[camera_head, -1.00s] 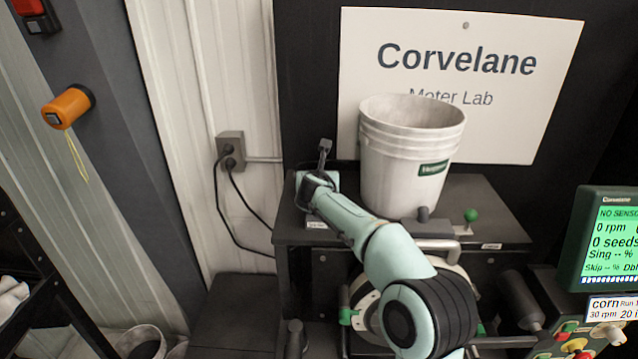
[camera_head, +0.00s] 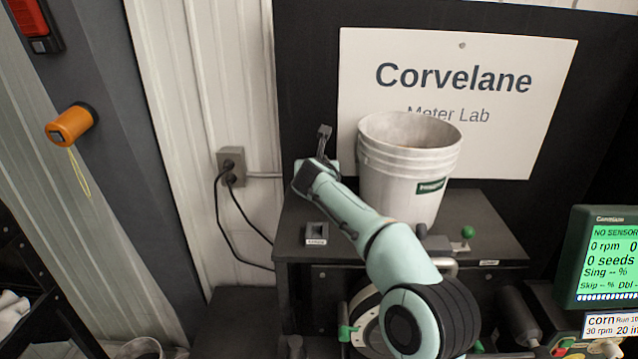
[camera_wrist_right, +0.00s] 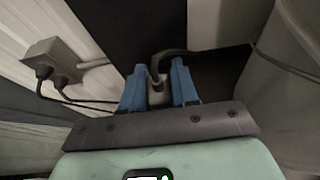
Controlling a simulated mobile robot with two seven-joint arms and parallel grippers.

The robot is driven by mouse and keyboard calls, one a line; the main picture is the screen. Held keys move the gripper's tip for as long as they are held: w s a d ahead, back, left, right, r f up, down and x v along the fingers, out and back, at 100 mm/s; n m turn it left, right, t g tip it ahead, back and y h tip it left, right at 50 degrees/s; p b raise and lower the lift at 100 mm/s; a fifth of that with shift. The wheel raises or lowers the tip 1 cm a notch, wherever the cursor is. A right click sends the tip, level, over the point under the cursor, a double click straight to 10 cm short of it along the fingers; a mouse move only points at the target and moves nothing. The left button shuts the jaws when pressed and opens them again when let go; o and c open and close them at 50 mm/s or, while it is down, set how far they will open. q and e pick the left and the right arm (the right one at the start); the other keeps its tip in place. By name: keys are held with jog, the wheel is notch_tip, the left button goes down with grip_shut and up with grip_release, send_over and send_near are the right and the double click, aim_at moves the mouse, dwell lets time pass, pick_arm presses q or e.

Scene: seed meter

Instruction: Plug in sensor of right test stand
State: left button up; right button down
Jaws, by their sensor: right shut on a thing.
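My right arm reaches over the test stand (camera_head: 497,228) in the head view, and its gripper (camera_head: 325,140) is beyond the wrist, mostly hidden. A dark cable (camera_wrist_right: 195,53) runs from the plug to the right. A small dark block with a socket-like opening and a label (camera_head: 316,232) sits on the stand's left front edge, apart from the gripper. The display (camera_head: 606,255) reads "NO SENSOR". My left gripper is not in view.
A white bucket (camera_head: 405,175) stands on the stand close to the right of my forearm.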

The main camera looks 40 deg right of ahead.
jog(key=shift+s+a+r, duration=0.15)
jog(key=shift+a+r, duration=0.05)
jog(key=shift+r, duration=0.6)
jog(key=s+a+b, duration=0.3)
jog(key=s+a, duration=0.4)
jog(key=s, duration=0.2)
jog(key=shift+w+d+f+b, duration=0.1)
jog(key=shift+w+f+b, duration=0.05)
jog(key=shift+f+b, duration=1.85)
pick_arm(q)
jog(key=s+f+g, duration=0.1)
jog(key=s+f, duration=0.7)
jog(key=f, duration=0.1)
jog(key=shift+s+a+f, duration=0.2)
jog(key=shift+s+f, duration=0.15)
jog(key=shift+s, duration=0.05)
pick_arm(e)
jog(key=shift+f, duration=1.5)
pick_arm(q)
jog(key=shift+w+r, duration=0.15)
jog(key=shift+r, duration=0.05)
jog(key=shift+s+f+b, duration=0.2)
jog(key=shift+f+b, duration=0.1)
jog(key=shift+b, duration=0.05)
pick_arm(e)
jog(key=shift+f, duration=0.5)
jog(key=c, duration=0.8)
grip_release()
